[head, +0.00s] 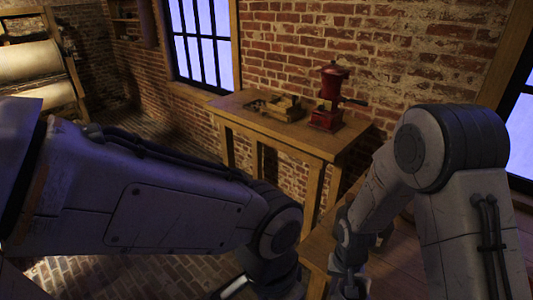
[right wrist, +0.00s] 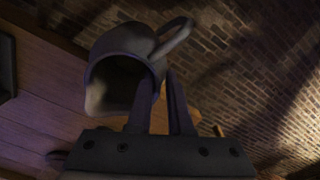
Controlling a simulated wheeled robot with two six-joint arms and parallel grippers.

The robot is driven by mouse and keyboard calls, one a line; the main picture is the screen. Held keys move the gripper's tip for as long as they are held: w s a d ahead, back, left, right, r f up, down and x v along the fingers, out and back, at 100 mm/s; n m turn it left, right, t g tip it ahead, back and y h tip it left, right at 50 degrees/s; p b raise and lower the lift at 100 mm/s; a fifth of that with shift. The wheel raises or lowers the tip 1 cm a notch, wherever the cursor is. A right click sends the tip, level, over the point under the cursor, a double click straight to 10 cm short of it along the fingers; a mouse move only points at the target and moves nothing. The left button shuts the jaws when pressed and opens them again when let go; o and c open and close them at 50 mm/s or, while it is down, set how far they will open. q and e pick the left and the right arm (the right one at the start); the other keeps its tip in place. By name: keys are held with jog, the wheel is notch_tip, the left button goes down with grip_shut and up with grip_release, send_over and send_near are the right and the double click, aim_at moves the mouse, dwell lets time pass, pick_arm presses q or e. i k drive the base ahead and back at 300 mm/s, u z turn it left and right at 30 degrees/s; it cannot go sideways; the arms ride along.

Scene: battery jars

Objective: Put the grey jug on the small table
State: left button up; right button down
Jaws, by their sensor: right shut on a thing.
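The grey jug (right wrist: 118,45) shows in the right wrist view with its open mouth toward the camera and its loop handle (right wrist: 174,38) at the upper right. My right gripper (right wrist: 168,80) is shut on the jug near the handle; the exact contact is dark. In the head view my right gripper (head: 348,287) is low, near the bottom edge, and I cannot make out the jug there. A narrow wooden table (head: 232,106) stands against the brick wall. I cannot tell for sure whether it is the small table. My left arm crosses the left side, its gripper out of view.
A red coffee grinder (head: 328,100) and a small wooden block piece (head: 283,108) stand on the wall table. A second wooden surface (head: 318,247) lies close by at the lower right. The brick floor (head: 110,272) shows at the lower left.

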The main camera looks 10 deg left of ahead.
aim_at(308, 112)
jog(key=u, duration=0.7)
jog(key=i, duration=0.85)
jog(key=u, duration=0.75)
jog(key=i, duration=1.15)
jog(key=z, duration=0.65)
jog(key=i, duration=0.85)
jog(key=z, duration=0.65)
